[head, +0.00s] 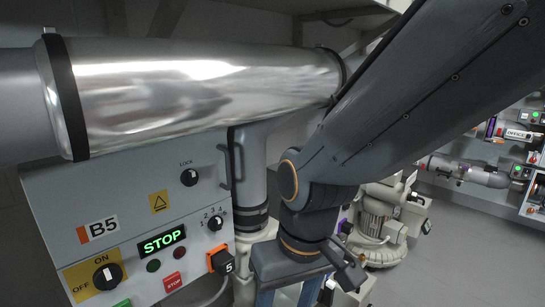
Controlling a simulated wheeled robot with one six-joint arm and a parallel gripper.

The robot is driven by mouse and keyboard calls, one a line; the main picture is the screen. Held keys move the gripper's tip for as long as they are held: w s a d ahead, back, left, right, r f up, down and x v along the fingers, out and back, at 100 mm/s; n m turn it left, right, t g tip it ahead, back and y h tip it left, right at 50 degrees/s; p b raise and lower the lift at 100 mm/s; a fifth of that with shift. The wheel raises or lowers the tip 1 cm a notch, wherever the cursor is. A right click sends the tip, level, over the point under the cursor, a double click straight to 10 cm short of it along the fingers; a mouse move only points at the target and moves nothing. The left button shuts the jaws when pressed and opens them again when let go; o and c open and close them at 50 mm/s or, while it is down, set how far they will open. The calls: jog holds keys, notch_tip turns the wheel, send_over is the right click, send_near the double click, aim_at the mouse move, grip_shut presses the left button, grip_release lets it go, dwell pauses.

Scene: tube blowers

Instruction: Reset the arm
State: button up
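My arm (410,90) comes in from the upper right and bends down at an elbow-like joint with an orange ring. My gripper (315,290) is at the lower middle, right of the control box, and is partly cut off by the bottom edge. Its fingers point down, and their tips are not clearly visible. I cannot tell whether it holds anything.
The B5 control box (130,215) stands at left with knobs, buttons and a green STOP display (162,241). A shiny metal tube (200,90) runs above it. A machine (380,220) stands behind my arm. Shelves (520,140) are at right; the floor (455,255) before them is clear.

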jog(key=s+a+n+b, duration=0.1)
jog(key=s+a+b, duration=0.1)
jog(key=s+a, duration=0.15)
jog(key=d+r+m+p, duration=0.2)
jog(key=d+r+p, duration=0.8)
jog(key=p, duration=0.6)
jog(key=d+r+m+h+p, duration=0.1)
jog(key=d+r+m+p, duration=0.2)
jog(key=d+r+p, duration=0.7)
notch_tip(320, 180, up, 5)
jog(key=p, duration=0.7)
jog(key=shift+s+m+g, duration=0.3)
jog(key=shift+s+g, duration=0.1)
jog(key=shift+d+r, duration=0.25)
jog(key=shift+d, duration=0.15)
jog(key=shift+c, duration=0.4)
